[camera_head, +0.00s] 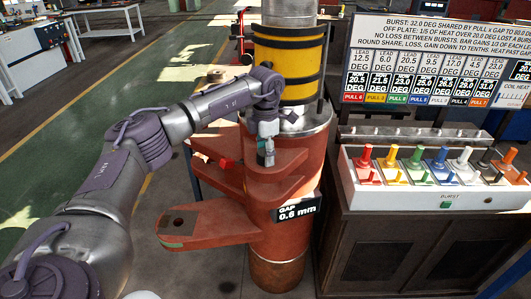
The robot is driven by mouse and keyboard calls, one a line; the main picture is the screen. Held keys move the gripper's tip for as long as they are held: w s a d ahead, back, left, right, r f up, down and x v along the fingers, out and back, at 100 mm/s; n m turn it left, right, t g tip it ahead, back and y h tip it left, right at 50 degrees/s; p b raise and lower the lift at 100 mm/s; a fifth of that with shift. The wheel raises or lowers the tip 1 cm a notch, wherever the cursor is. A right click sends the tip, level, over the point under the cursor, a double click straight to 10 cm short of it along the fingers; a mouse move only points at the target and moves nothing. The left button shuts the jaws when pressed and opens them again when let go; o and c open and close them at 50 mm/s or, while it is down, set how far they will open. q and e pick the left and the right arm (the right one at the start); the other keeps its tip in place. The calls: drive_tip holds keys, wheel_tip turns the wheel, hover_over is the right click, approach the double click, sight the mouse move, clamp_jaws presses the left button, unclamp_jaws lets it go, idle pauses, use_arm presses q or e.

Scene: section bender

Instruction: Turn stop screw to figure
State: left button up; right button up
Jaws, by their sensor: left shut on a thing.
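My left arm comes in from the left and its gripper (267,148) points down over the rust-red bracket of the bender (205,222). The gripper is shut on a small upright grey piece, which looks like the stop screw; the fingers hide most of it. A black gap display (297,211) on the bender's front reads 0.6 mm. My right gripper is not in view.
A sign board (430,65) with figures stands at the back right. Below it, a white control box (430,188) with several coloured levers sits on a dark cabinet (420,250). A yellow banded cylinder (290,62) rises behind the gripper. Open floor lies to the left.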

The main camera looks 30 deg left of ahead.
use_arm(q)
drive_tip(key=shift+r+m, duration=0.15)
drive_tip(key=shift+m, duration=0.15)
drive_tip(key=o, duration=1.2)
drive_tip(key=shift+c, duration=0.2)
wheel_tip(320, 180, up, 12)
